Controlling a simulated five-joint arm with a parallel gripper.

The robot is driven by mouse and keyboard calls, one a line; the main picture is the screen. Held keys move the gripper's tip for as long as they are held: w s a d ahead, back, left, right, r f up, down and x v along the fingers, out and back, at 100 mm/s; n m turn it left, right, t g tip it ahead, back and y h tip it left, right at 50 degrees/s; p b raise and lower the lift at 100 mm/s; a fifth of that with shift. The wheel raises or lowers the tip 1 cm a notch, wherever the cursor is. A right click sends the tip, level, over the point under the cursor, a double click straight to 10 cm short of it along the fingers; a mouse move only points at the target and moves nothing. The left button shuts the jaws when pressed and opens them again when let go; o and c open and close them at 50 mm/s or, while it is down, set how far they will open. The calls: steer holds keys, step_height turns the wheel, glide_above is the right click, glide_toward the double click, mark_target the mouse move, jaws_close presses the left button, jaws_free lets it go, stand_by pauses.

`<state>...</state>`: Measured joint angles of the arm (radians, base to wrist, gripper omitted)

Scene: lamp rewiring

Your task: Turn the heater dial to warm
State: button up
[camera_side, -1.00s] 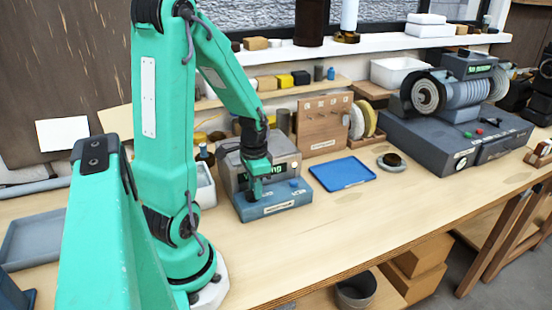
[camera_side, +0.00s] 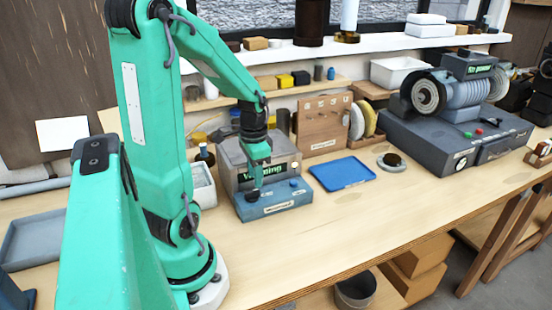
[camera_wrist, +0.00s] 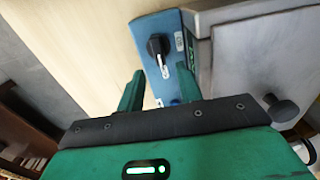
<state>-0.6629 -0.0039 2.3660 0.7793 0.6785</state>
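The heater (camera_side: 236,176) is a grey box with a blue front base (camera_side: 270,208), and its green display (camera_side: 262,172) reads "Warming", partly covered by my gripper. A black dial (camera_side: 253,195) stands on the blue base at its left. In the wrist view the dial (camera_wrist: 158,45) shows a white pointer line, beside a small white label (camera_wrist: 179,41). My gripper (camera_side: 257,178) is just above the dial, pointing down. In the wrist view my gripper (camera_wrist: 160,70) has its two green fingers apart with nothing between them, and the dial lies beyond the tips, apart from them.
A blue tray (camera_side: 342,174) lies right of the heater, with a small round dish (camera_side: 391,162) beyond it. A wooden pegboard (camera_side: 322,127) stands behind. A white bin (camera_side: 203,187) is close on the left. The bench front is clear.

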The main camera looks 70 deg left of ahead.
mark_target(256, 190)
steer(key=shift+r, duration=1.6)
steer(key=d+r+t, duration=0.2)
steer(key=d+r, duration=0.3)
steer(key=d, duration=0.4)
steer(key=d+r+t, duration=0.3)
steer(key=d+r, duration=0.3)
steer(key=d, duration=0.2)
steer(key=shift+s+d+t, duration=0.15)
steer(key=shift+d+t, duration=0.15)
steer(key=shift+d, duration=0.1)
